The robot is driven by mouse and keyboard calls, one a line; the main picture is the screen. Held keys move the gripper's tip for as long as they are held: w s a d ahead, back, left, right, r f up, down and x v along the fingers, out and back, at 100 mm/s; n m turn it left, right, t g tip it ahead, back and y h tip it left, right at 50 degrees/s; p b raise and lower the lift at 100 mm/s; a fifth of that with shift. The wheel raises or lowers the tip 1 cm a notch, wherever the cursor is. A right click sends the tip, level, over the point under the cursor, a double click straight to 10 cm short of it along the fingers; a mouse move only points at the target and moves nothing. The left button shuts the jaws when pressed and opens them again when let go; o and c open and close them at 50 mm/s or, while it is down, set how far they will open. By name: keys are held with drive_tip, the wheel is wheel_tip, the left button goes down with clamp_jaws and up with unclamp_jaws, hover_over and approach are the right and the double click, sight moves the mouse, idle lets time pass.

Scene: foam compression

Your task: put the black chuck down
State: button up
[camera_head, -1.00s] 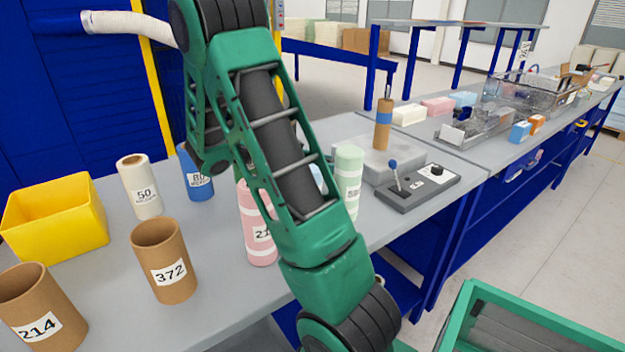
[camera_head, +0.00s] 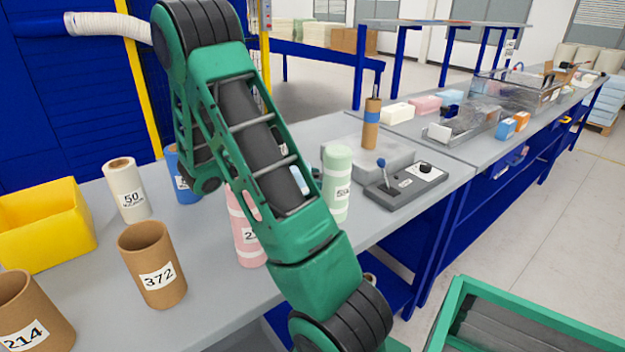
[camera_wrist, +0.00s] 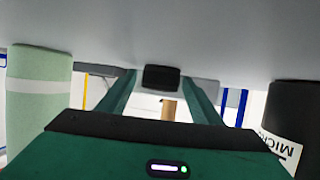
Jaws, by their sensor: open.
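In the wrist view, which looks upside down, a small black block (camera_wrist: 160,77), seemingly the black chuck, sits against the grey tabletop (camera_wrist: 200,35). My gripper (camera_wrist: 160,82) is open, with one green finger on each side of the block. There appear to be gaps between the block and both fingers. In the head view my arm reaches over the bench, and its upper links hide the gripper and the chuck.
A pale green roll (camera_wrist: 38,100) and a dark labelled roll (camera_wrist: 292,110) flank my gripper. On the bench (camera_head: 215,290) stand a pink roll (camera_head: 250,250), brown tube 372 (camera_head: 150,255), a white roll (camera_head: 122,180), a yellow bin (camera_head: 45,240) and a control box (camera_head: 405,185).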

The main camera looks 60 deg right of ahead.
drive_tip(key=v, duration=1.2)
idle(0.4)
